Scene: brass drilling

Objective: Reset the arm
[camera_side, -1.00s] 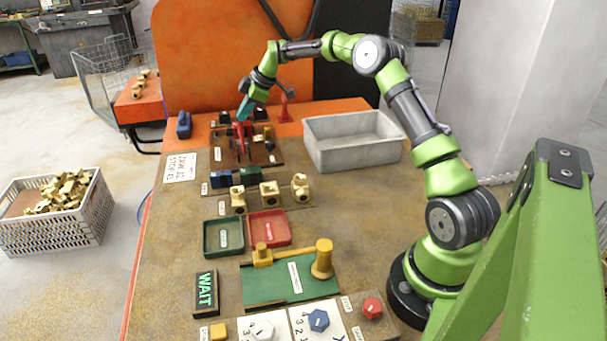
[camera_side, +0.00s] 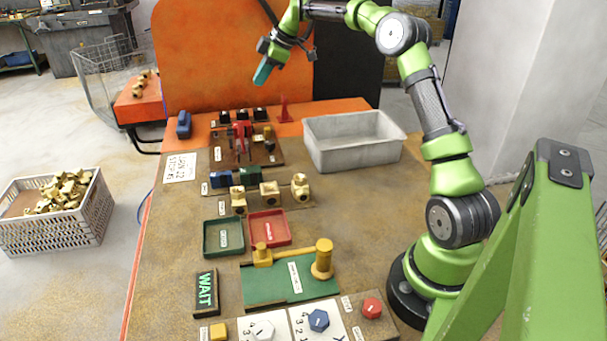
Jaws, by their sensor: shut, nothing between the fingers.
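My gripper (camera_side: 262,76) is in the air above the far part of the bench, in front of the orange panel (camera_side: 205,50). Its teal fingers are together with nothing between them, pointing down and slightly left. It is well clear of the brown fixture board (camera_side: 270,157) with the red clamp-like part (camera_side: 242,134) below it. My arm arches from its base at the right of the bench. Nothing touches the gripper.
A grey open bin (camera_side: 355,155) stands at the back right. Brass fittings (camera_side: 269,194) stand in a row, with green (camera_side: 224,253) and red (camera_side: 284,239) trays nearer. A sign (camera_side: 206,290) reads WAIT. A white crate (camera_side: 85,235) of fittings stands on the floor left.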

